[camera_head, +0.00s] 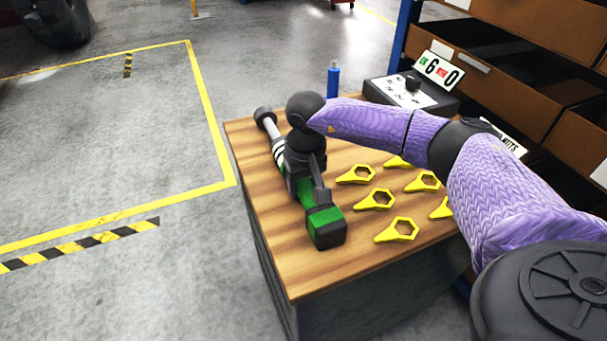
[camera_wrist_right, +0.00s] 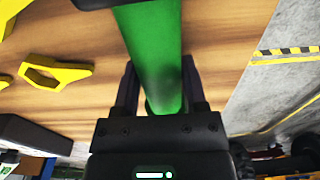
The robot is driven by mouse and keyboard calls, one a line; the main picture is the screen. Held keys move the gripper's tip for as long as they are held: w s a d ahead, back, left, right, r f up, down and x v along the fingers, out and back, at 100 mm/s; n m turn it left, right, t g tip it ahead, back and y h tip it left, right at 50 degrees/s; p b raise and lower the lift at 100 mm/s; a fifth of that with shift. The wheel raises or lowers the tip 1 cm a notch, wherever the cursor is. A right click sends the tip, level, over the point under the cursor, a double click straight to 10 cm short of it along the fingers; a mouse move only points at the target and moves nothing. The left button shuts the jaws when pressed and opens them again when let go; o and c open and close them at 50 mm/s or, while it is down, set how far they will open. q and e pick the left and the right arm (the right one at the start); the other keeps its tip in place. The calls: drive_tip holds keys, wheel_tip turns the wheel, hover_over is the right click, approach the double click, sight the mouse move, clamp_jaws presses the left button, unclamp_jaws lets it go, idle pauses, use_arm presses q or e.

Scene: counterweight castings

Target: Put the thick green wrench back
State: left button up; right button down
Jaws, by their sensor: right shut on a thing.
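The thick green wrench (camera_head: 323,215) is a long green tool with a black block at its near end and a grey head and white bands toward its far end. It lies lengthwise along the left part of the wooden table. My right gripper (camera_head: 306,182) comes from above and is shut around its middle, hiding part of it. In the right wrist view the green handle (camera_wrist_right: 150,45) runs between the two dark fingers (camera_wrist_right: 160,88). I cannot tell whether the wrench touches the tabletop or is slightly raised. My left gripper is not in view.
Several yellow ring-ended wrenches (camera_head: 397,230) lie on the table (camera_head: 300,275) right of the green one. Shelf bins (camera_head: 500,75) rise at right. Open floor lies left.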

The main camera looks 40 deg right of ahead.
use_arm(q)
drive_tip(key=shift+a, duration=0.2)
use_arm(e)
drive_tip(key=shift+c, duration=0.7)
unclamp_jaws()
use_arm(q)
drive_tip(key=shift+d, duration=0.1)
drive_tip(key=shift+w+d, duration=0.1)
use_arm(e)
drive_tip(key=shift+r, duration=0.25)
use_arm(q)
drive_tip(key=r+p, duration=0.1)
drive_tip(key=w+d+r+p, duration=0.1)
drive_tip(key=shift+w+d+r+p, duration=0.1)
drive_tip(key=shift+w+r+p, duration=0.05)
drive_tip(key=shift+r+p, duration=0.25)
use_arm(e)
wheel_tip(320, 180, up, 12)
drive_tip(key=shift+s+f, duration=0.15)
drive_tip(key=shift+s, duration=0.05)
